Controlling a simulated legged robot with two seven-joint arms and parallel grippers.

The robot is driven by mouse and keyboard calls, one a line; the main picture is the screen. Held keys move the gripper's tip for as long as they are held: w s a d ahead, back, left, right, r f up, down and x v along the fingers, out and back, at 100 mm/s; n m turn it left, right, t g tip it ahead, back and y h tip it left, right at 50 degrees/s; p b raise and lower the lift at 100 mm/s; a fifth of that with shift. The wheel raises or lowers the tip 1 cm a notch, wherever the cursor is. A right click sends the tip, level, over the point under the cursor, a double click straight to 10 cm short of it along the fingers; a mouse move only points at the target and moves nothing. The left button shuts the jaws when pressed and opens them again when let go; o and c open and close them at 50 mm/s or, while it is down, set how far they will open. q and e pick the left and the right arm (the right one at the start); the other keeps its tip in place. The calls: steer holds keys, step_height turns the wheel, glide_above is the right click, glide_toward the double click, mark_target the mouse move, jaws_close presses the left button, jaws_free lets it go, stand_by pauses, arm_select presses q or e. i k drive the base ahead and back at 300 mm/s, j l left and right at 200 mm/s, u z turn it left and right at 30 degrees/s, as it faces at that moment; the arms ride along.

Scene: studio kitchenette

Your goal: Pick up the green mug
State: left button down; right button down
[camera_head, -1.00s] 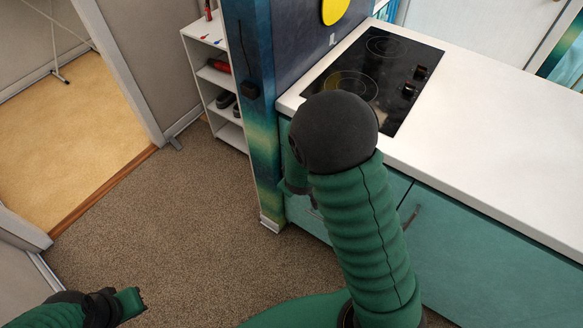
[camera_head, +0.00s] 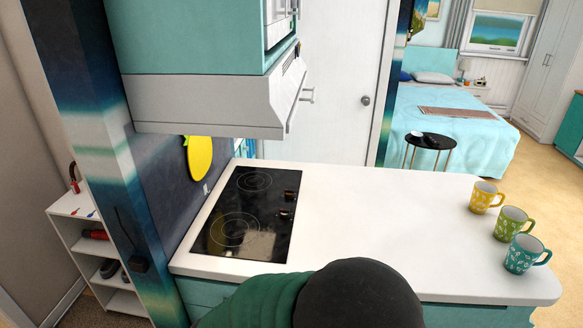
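The green mug (camera_head: 513,222) stands upright on the right end of the white counter. It is between a yellow mug (camera_head: 486,196) behind it and a teal mug (camera_head: 525,253) in front, and all have pale patterns. The teal mug stands very close to it; I cannot tell whether they touch. One of my arms, green with a dark rounded joint, shows at the bottom middle, well left of the mugs. Neither of my grippers shows in the head view.
The white counter (camera_head: 390,215) is clear between the black cooktop (camera_head: 250,212) and the mugs. A range hood (camera_head: 215,100) hangs above the cooktop. A shelf (camera_head: 95,245) stands at the left. A small black round table (camera_head: 430,141) and a bed (camera_head: 455,110) are beyond the counter.

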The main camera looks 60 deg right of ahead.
mark_target(511, 220)
steer(key=z, duration=3.4)
